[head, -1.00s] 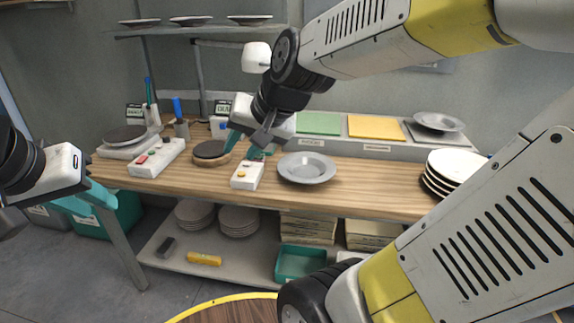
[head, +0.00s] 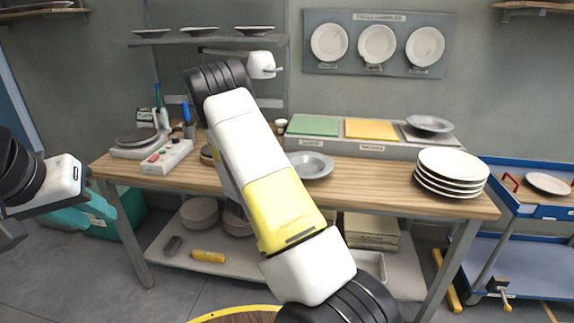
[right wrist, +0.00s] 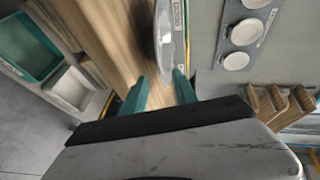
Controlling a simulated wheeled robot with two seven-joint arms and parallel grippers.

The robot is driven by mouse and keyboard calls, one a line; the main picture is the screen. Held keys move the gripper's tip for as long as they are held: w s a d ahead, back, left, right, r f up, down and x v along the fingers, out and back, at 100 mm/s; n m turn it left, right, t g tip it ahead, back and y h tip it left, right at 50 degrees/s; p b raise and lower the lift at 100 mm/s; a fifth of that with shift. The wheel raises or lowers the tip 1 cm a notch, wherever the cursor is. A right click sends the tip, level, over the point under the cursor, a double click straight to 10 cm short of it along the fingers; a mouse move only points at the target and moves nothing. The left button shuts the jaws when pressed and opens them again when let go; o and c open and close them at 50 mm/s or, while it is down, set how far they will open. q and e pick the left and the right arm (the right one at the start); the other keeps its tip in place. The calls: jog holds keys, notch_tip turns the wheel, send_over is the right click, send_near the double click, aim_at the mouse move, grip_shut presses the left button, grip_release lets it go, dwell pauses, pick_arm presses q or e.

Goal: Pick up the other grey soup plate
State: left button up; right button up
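One grey soup plate (head: 312,165) lies on the wooden table, partly beside my right arm. Another grey soup plate (head: 429,124) rests on the grey panel of the raised ledge. My right gripper is hidden behind its own arm in the head view. In the right wrist view its teal fingers (right wrist: 161,84) are apart, with a grey plate (right wrist: 168,38) just beyond the tips; I cannot tell which plate it is. My left gripper (head: 88,208) is at the left, off the table, beside a teal bin; its finger gap is unclear.
A stack of white plates (head: 450,172) stands at the table's right end. The ledge carries a green panel (head: 313,125) and a yellow panel (head: 371,129). A control box (head: 167,156) is at the left. A blue cart (head: 530,200) stands at right. Sample plates hang on the wall.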

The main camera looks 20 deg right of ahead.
aim_at(305, 178)
jog(key=shift+h, duration=0.4)
jog(key=x, duration=0.2)
jog(key=s+x, duration=0.1)
jog(key=x, duration=0.5)
jog(key=shift+s+d+f, duration=0.1)
jog(key=shift+d+f, duration=0.15)
jog(key=shift+d, duration=0.2)
grip_shut()
jog(key=shift+r, duration=0.15)
dwell(0.5)
